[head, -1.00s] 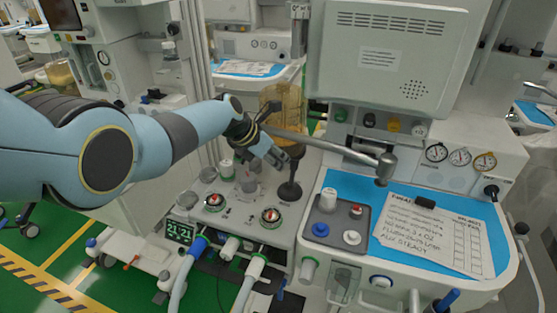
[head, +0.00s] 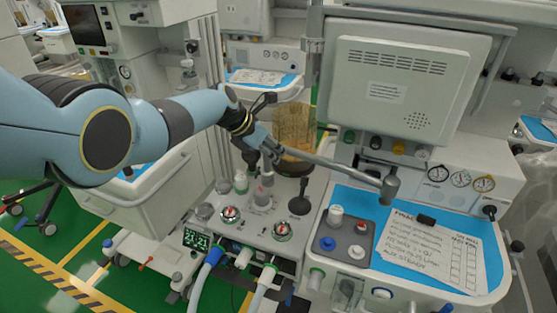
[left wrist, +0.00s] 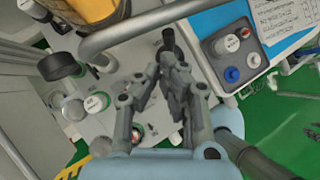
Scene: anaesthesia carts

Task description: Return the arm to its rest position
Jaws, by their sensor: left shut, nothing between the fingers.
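My left arm (head: 175,118) reaches in from the left of the head view. Its gripper (head: 276,154) is shut and empty, in the air over the grey anaesthesia machine, in front of the amber canister (head: 295,128). In the left wrist view, my gripper's fingers (left wrist: 168,58) are together with nothing between them. They appear close to the curved grey bar in that picture; I cannot tell the gap. My right gripper does not show.
A grey jointed bar (head: 345,170) crosses beside the gripper. Two dials (head: 231,215) and an upright black knob (head: 299,204) stand on the machine below. To the right are a small grey tray (head: 326,259) and a written chart (head: 425,246) on a blue surface.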

